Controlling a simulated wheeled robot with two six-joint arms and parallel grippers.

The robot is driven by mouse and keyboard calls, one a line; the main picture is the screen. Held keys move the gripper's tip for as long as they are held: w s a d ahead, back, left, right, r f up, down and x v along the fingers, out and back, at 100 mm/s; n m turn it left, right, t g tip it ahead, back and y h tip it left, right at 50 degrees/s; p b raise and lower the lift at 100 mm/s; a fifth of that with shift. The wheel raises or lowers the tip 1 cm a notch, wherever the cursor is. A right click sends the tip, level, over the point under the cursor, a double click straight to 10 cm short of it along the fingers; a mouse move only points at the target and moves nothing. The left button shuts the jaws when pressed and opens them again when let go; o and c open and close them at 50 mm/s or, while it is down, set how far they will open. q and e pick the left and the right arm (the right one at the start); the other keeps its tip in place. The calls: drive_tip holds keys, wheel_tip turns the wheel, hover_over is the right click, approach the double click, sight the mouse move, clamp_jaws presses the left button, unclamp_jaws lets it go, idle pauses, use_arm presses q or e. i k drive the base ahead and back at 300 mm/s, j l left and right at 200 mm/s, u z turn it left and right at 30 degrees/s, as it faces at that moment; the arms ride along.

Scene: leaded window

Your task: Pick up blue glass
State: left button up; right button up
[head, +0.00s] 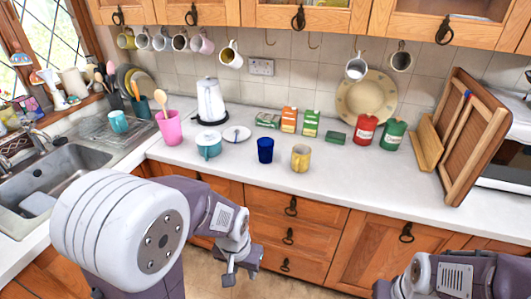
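The blue glass (265,150) is a dark blue tumbler standing upright on the white countertop, near the front edge at the middle. A yellow mug (300,158) stands close to its right. My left gripper (229,277) is below and in front of the counter, pointing down, well apart from the glass. It looks small and its finger gap is not clear. My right arm shows at the bottom right, and its gripper is out of the frame.
A teal pot (208,145) and a white saucer (237,134) stand left of the glass. Cartons (289,119), a red canister (365,129) and a green canister (393,134) stand behind and right. The counter (345,165) right of the mug is clear. The sink (45,170) is left.

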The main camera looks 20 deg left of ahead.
sight(264, 144)
drive_tip(key=i+j+z, duration=0.2)
drive_tip(key=j, duration=0.3)
drive_tip(key=j+z, duration=0.15)
drive_tip(key=j, duration=0.35)
drive_tip(key=i+j+z, duration=0.2)
drive_tip(key=j, duration=0.3)
